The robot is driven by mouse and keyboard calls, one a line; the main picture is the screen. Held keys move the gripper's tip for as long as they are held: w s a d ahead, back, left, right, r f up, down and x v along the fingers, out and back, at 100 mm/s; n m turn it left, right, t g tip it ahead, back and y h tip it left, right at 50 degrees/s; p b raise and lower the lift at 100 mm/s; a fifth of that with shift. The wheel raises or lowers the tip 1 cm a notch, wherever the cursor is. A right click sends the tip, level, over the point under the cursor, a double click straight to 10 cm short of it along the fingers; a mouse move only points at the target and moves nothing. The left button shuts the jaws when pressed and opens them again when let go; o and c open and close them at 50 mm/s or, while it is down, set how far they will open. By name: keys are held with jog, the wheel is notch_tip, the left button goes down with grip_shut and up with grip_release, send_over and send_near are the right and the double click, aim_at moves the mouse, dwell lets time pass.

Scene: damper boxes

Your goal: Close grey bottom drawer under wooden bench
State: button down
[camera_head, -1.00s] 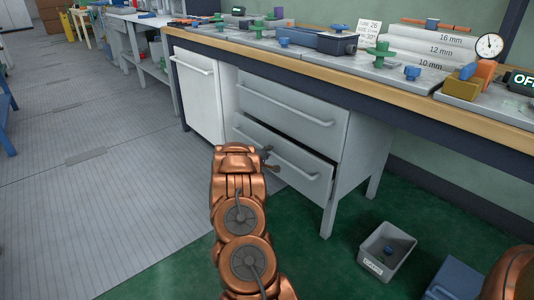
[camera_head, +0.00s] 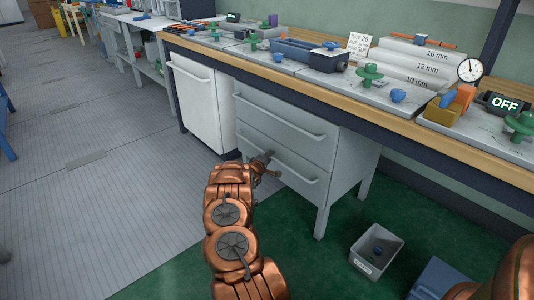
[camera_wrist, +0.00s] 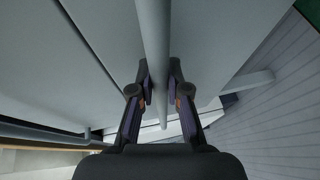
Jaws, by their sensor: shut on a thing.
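The grey bottom drawer (camera_head: 292,187) is under the wooden bench (camera_head: 330,88), below another grey drawer (camera_head: 285,118) with its own bar handle. The bottom drawer's front looks flush or nearly flush with the upper one; a small gap cannot be ruled out. My gripper (camera_head: 266,163) is at the left part of the bottom drawer's bar handle (camera_head: 302,174). In the wrist view the handle bar (camera_wrist: 153,45) runs between the two fingers of my gripper (camera_wrist: 160,85), which are shut on it. My arm hides the drawer's lower left part.
A white cabinet (camera_head: 196,100) stands left of the drawers. A grey bin (camera_head: 358,254) with a small blue piece and a blue box (camera_head: 440,280) lie on the green floor at right. Grey floor at left is free.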

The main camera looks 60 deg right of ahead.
jog(key=shift+w+d+p, duration=0.1)
jog(key=shift+p, duration=0.2)
jog(key=shift+d, duration=0.1)
jog(key=c, duration=1.1)
grip_release()
jog(key=shift+s+d, duration=0.1)
jog(key=shift+s, duration=0.2)
jog(key=shift+c, duration=0.2)
jog(key=v, duration=1.2)
